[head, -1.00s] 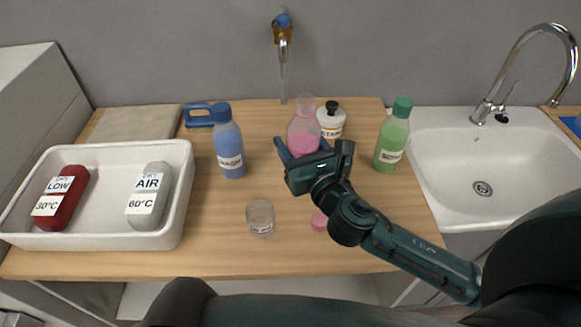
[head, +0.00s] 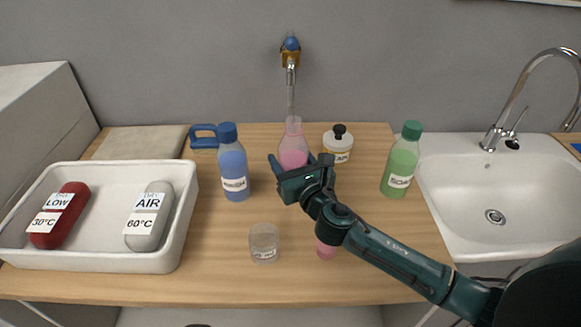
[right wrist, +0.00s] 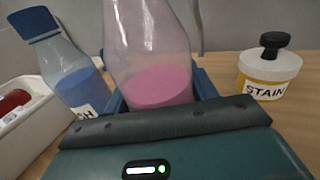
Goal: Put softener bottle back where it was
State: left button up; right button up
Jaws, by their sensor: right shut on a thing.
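The softener bottle, a clear pink bottle (head: 293,150) with no cap visible, is between the fingers of my right gripper (head: 294,167). My right gripper is shut on it near the back middle of the counter. In the right wrist view the bottle (right wrist: 160,85) stands nearly upright, with pink liquid in its lower part. The gripper hides its base and label, so I cannot tell whether it touches the counter. A small pink cap (head: 326,250) sits on the counter, partly behind my arm. My left gripper is not in view.
The blue wash bottle (head: 233,168) stands left of the softener bottle, the stain jar (head: 338,143) and green bottle (head: 402,165) right. A glass jar (head: 264,243) stands in front. A white tray (head: 105,262) is at left, a sink (head: 500,185) at right, and a wall tap (head: 291,65) behind.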

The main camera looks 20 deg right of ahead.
jog(key=shift+f, duration=0.85)
jog(key=o, duration=1.2)
jog(key=shift+r, duration=0.1)
jog(key=shift+r, duration=0.25)
jog(key=s, duration=0.3)
jog(key=s+d+b, duration=0.1)
jog(key=s, duration=0.7)
jog(key=shift+s+d+f, duration=0.15)
jog(key=shift+s+d, duration=0.05)
jog(key=shift+s, duration=0.3)
